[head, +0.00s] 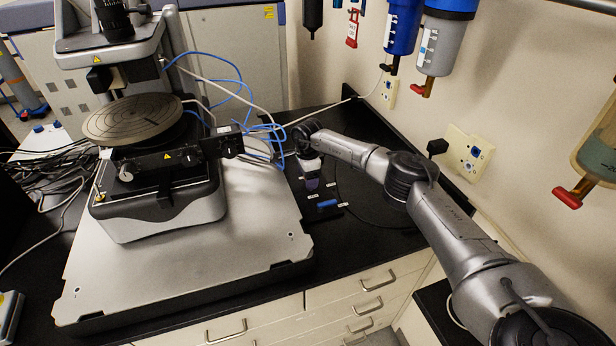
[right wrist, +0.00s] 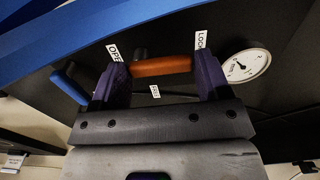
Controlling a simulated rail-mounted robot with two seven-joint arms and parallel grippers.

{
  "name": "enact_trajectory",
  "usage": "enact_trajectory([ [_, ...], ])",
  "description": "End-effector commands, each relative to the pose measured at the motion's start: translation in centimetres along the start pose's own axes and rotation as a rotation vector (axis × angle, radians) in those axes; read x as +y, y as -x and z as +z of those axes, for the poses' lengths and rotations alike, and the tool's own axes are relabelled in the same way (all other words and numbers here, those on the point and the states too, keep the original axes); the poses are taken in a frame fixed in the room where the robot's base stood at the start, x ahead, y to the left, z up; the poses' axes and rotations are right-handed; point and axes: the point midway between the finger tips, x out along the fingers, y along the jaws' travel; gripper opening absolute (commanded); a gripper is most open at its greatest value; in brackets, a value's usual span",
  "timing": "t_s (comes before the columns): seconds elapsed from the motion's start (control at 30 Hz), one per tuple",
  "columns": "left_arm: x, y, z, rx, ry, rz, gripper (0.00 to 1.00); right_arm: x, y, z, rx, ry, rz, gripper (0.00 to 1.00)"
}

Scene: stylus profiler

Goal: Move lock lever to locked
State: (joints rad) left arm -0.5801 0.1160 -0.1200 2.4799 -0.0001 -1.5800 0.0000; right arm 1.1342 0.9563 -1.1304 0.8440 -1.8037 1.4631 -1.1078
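The lock lever, an orange-brown bar (right wrist: 162,66), lies between the fingertips of my right gripper (right wrist: 160,72) in the right wrist view. A label that seems to read OPEN (right wrist: 113,53) is near its left end, and a LOCK label (right wrist: 201,40) is near its right end. The purple fingers stand wide apart on either side of the bar. I cannot tell whether they touch it. In the head view my right gripper (head: 312,183) points down at the black bench, hiding the lever. My left gripper is not in view.
A blue handle (right wrist: 68,84) is left of the lever, and a round gauge (right wrist: 244,65) is to its right. The blue handle also shows in the head view (head: 327,203). The profiler (head: 160,200) stands on a grey slab (head: 255,225) left of my right arm, with cables behind.

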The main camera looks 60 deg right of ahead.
Motion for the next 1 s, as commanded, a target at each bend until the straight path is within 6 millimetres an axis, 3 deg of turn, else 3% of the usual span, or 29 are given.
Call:
enact_trajectory([
  [0.23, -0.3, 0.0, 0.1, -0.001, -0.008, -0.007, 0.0, 0.0, 0.0, 0.0, 0.001, -0.002, 0.0, 0.93],
  [0.57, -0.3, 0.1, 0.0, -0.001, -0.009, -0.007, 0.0, 0.0, 0.6, -0.1, 0.001, -0.003, -0.002, 0.93],
  [1.0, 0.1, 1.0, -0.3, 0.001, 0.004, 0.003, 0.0, 0.0, 8.6, 0.0, 0.0, -0.003, -0.004, 0.93],
])
